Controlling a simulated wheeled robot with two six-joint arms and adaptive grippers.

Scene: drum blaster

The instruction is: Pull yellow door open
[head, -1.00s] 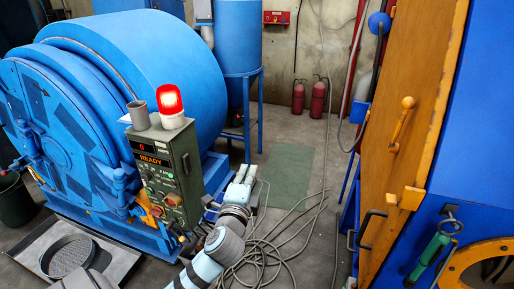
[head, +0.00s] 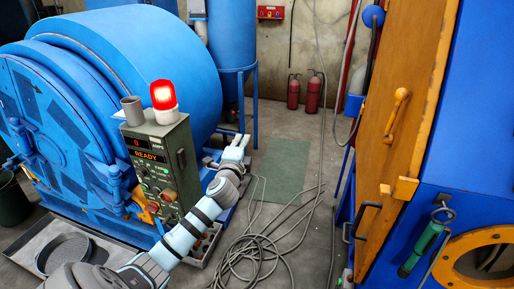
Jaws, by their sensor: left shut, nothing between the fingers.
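The yellow door (head: 418,75) is a tall orange-yellow panel at the right, on a blue cabinet (head: 482,110). A yellow handle (head: 396,108) sits on its upper face, and a yellow block (head: 404,188) is at its lower edge. I cannot tell whether the door stands ajar. My left gripper (head: 236,146) is shut and empty, well to the left of the door and apart from it, beside the green control box. My right gripper is out of view.
The green control box (head: 160,165) with a red lamp (head: 163,95) stands by the blue drum machine (head: 150,50) at left. Loose cables (head: 262,250) lie on the floor. Open floor with a green mat (head: 279,165) separates machine and cabinet.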

